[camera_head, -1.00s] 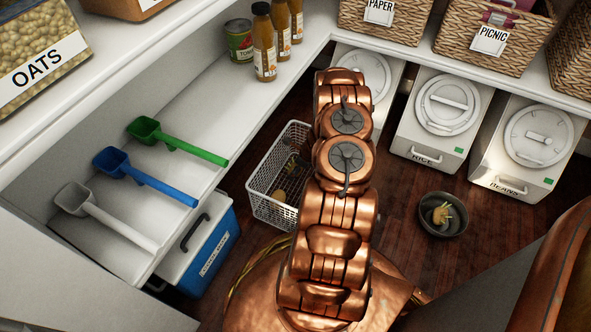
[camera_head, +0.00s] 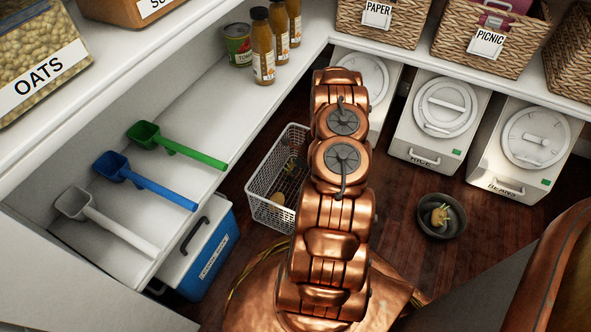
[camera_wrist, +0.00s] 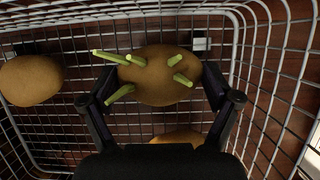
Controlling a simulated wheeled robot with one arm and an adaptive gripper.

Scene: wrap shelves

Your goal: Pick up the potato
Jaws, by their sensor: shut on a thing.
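A brown potato (camera_wrist: 160,85) with several pale green sprouts fills the middle of the wrist view. My gripper (camera_wrist: 158,80) is shut on it, with one dark finger at each side. It is inside or just over the white wire basket (camera_head: 262,211); its height above the mesh is hard to tell. A second, smooth potato (camera_wrist: 30,80) lies at the left of the wrist view. Part of another potato (camera_wrist: 178,137) shows below the held one, mostly hidden by my gripper. In the head view my arm hides much of the basket.
A dark bowl (camera_head: 429,233) holding a sprouted potato (camera_head: 440,214) stands on the wooden floor to the right. White bins (camera_head: 435,120) line the back. Shelves with scoops (camera_head: 140,178) and bottles (camera_head: 263,50) are at left. A blue cooler (camera_head: 212,257) stands near the basket.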

